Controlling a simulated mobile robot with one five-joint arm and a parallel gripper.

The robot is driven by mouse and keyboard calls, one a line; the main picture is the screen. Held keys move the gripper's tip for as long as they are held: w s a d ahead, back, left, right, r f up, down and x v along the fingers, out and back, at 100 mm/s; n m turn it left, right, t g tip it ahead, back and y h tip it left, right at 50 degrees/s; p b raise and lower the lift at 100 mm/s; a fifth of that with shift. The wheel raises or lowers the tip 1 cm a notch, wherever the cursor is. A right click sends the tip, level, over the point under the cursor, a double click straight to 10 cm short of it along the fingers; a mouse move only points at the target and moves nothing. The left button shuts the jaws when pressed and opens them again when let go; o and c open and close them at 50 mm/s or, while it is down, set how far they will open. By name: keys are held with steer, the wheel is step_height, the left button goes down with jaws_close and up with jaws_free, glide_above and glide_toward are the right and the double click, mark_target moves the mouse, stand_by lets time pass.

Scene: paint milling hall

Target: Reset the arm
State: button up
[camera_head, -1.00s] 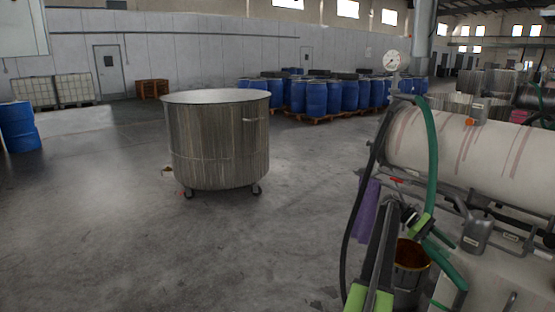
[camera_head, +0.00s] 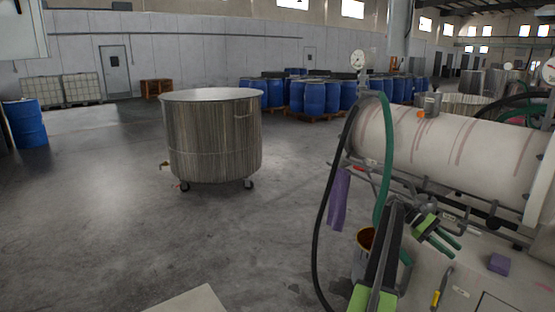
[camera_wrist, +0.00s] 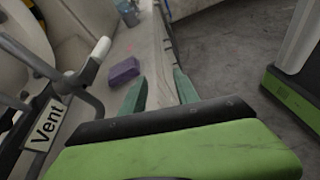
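My gripper (camera_head: 452,240) is at the lower right of the head view, in front of the side of the cream horizontal mill vessel (camera_head: 440,140). In the wrist view its two dark green fingers (camera_wrist: 160,88) stand apart, with nothing between them. My arm rises from the bottom edge of the head view, bent at the elbow, with the gripper pointing right and slightly down. A purple block (camera_head: 499,264) lies on the pale mill base to the right of the gripper. It also shows left of the fingers in the wrist view (camera_wrist: 123,72).
A pipe with a "Vent" label (camera_wrist: 45,125) is close left in the wrist view. A black hose, a green hose (camera_head: 383,165), a purple cloth (camera_head: 339,198) and a bucket (camera_head: 365,240) are near my arm. A wheeled steel tub (camera_head: 212,140) stands on open floor.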

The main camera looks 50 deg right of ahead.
steer(key=w+a+f+n+t+h, duration=0.1)
steer(key=w+a+f, duration=0.1)
steer(key=w+a, duration=0.5)
steer(key=w+a+f+t+h, duration=0.2)
steer(key=w+a, duration=0.1)
steer(key=w, duration=0.8)
steer(key=w+a+f+n+t+h, duration=0.1)
steer(key=w+a+f, duration=0.25)
steer(key=w, duration=0.55)
steer(key=w+a+f+t+h, duration=0.1)
steer(key=w+a+f+t, duration=0.2)
steer(key=w+a, duration=1)
steer(key=w+a+f+t, duration=0.25)
steer(key=w+a, duration=0.65)
steer(key=a, duration=0.8)
steer(key=w+a+f+n+t+y, duration=0.1)
steer(key=a+t+y, duration=0.1)
steer(key=a, duration=1.9)
steer(key=w+a+f+n+t+y, duration=0.1)
steer(key=w+a+t+y, duration=0.1)
steer(key=a, duration=1.8)
step_height(320, 180, down, 23)
steer(key=d+b, duration=0.1)
steer(key=b, duration=2.1)
step_height(320, 180, up, 37)
steer(key=p, duration=3.6)
steer(key=shift+r+p, duration=0.15)
steer(key=shift+p, duration=0.15)
steer(key=shift+w+a, duration=0.1)
